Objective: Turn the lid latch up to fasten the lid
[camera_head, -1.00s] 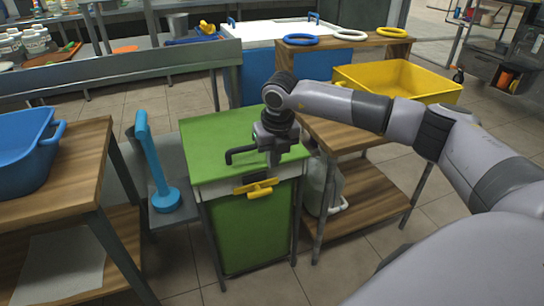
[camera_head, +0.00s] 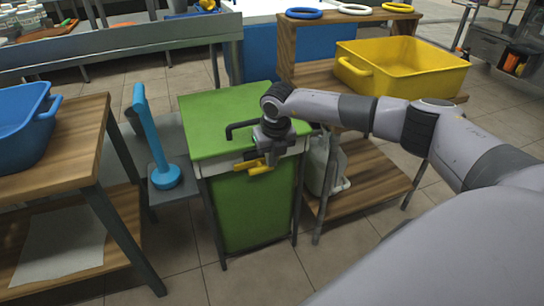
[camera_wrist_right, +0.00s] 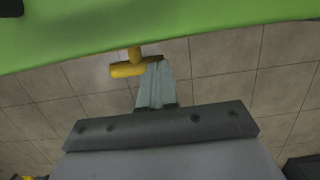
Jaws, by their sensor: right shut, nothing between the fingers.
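The yellow lid latch (camera_head: 253,166) is on the upper front of the green press box, just under the green lid (camera_head: 225,108). It is a T-shaped bar lying roughly level, its right end partly hidden by my right gripper. My right gripper (camera_head: 272,160) is shut and empty, pointing down in front of the box at the latch's right end. In the right wrist view the latch (camera_wrist_right: 128,70) shows just left of the shut fingertips (camera_wrist_right: 157,66); whether they touch cannot be told. The lid lies flat on the box. My left gripper is not in view.
A black handle (camera_head: 240,128) stands on the lid near the gripper. A wooden table with a yellow bin (camera_head: 400,72) is at right, a white jug (camera_head: 322,168) on its lower shelf. A blue tool (camera_head: 150,140) and a table with a blue bin (camera_head: 22,125) are at left.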

